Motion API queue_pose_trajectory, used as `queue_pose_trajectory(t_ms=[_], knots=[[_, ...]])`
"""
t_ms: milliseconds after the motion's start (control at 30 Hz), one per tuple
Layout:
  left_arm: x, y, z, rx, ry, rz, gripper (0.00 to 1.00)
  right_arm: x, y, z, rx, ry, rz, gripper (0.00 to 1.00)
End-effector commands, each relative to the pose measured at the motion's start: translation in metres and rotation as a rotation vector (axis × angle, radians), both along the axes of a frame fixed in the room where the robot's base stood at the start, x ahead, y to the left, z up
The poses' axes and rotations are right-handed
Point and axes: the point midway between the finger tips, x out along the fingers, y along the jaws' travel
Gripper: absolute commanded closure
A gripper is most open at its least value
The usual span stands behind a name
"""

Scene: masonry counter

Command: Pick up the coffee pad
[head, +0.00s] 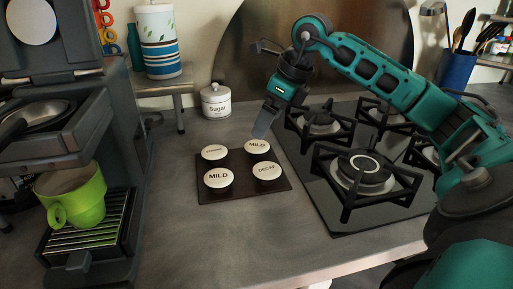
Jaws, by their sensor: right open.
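Several round white coffee pads sit on a dark square tray (240,195) on the counter. The front left coffee pad (218,178) reads "MILD", and so does the back right coffee pad (257,146). The front right coffee pad (267,171) seems to read "DECAF". The back left coffee pad (214,152) has small print I cannot read. My right gripper (262,132) points down just above or behind the back right pad. It is open; I cannot tell whether it touches the pad. My left gripper is out of view.
A black gas hob (330,215) with raised grates lies right of the tray, under my right arm. A coffee machine (125,180) with a green cup (85,200) stands at left. A sugar jar (216,101) stands behind. The counter in front of the tray is clear.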

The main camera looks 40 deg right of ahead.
Motion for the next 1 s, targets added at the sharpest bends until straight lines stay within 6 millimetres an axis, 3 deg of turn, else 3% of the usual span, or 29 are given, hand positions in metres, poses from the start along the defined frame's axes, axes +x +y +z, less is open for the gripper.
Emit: queue_pose_trajectory(t_ms=[233, 500, 767, 1000], knots=[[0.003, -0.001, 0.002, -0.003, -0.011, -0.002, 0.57, 0.004, 0.002, -0.016, 0.001, 0.002, 0.001, 0.11], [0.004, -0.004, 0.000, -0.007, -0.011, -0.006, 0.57, 0.014, 0.007, -0.053, 0.002, 0.002, 0.001, 0.11], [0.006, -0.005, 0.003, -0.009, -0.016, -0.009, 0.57, 0.016, 0.007, -0.056, -0.001, 0.000, 0.000, 0.11], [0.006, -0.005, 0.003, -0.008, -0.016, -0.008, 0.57, 0.016, 0.007, -0.056, -0.001, 0.000, 0.000, 0.34]])
